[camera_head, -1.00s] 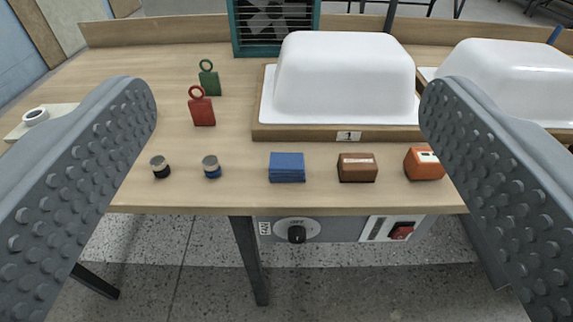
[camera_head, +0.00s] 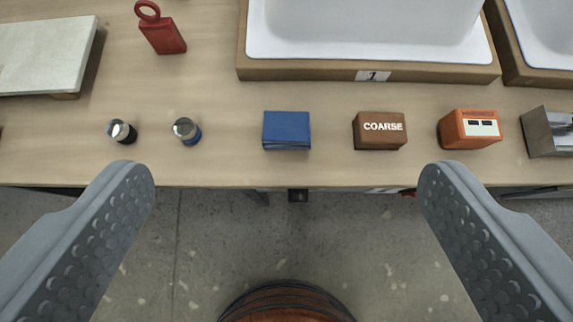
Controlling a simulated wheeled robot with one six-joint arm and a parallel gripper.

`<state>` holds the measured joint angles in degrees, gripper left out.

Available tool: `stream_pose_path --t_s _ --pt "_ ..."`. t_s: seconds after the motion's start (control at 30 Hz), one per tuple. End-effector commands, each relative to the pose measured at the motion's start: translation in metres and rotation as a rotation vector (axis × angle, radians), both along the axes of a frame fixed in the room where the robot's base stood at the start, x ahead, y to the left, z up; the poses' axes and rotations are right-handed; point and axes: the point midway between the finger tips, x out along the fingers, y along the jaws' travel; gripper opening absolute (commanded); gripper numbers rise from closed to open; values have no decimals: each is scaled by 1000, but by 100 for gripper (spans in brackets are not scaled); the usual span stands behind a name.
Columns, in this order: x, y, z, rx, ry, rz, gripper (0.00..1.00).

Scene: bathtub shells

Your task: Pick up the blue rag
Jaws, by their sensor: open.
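The blue rag (camera_head: 286,129) is a folded, square stack lying flat near the front edge of the wooden table. It sits ahead of my gripper (camera_head: 286,178), roughly midway between the two fingers in the picture. My gripper is open and empty, with its grey dimpled fingers wide apart. The fingers do not touch the rag. Nothing hides the rag.
Right of the rag stand a brown block marked COARSE (camera_head: 380,130), an orange box (camera_head: 470,128) and a metal piece (camera_head: 548,132). Left are two small knobs (camera_head: 187,130). Behind are a white tub shell (camera_head: 370,36) and a red tag (camera_head: 162,34).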

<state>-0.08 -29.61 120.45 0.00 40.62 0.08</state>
Motion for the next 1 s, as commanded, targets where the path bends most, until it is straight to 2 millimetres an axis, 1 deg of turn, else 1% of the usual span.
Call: stream_pose_path --t_s 0.03,0.2,0.6,0.8,1.0 --pt "12 0 -5 0 54 0 87" --pt "41 0 -20 0 230 0 87" --pt "101 1 -56 -1 641 0 87" --pt "119 1 -68 -1 791 0 87" --pt "125 1 -74 -1 847 0 87"
